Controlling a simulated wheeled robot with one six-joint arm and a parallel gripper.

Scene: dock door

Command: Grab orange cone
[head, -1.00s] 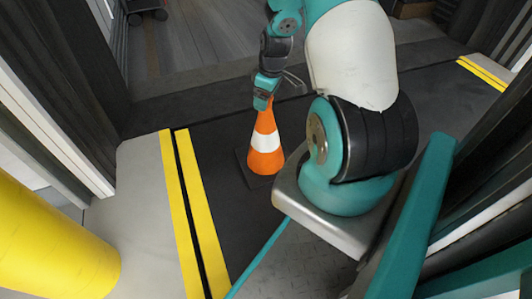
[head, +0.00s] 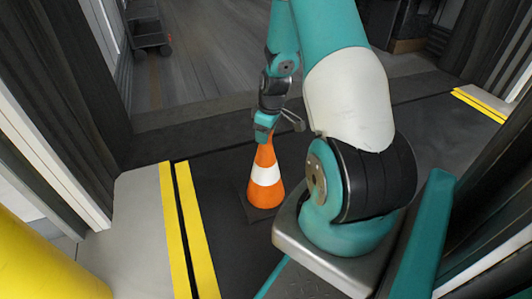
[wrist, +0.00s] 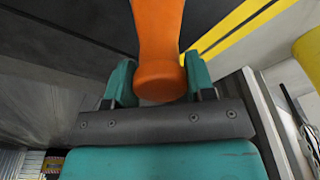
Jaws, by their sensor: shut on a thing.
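The orange cone (head: 264,194) with a white band stands upright on the dark dock plate in the head view. Its dark square base is hard to tell from the floor. My gripper (head: 266,133) is at the cone's top, pointing down. In the wrist view the orange cone (wrist: 158,35) runs between the two teal fingers of my gripper (wrist: 158,78), with its rounded tip near the palm. The fingers are shut on the tip. I cannot tell whether the base touches the floor.
Yellow stripes (head: 196,230) run along the plate's left edge. A yellow post (head: 45,260) stands at the lower left. A dark cart (head: 148,35) is at the back left, on the wooden floor (head: 215,60). Dark door-side walls border both sides.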

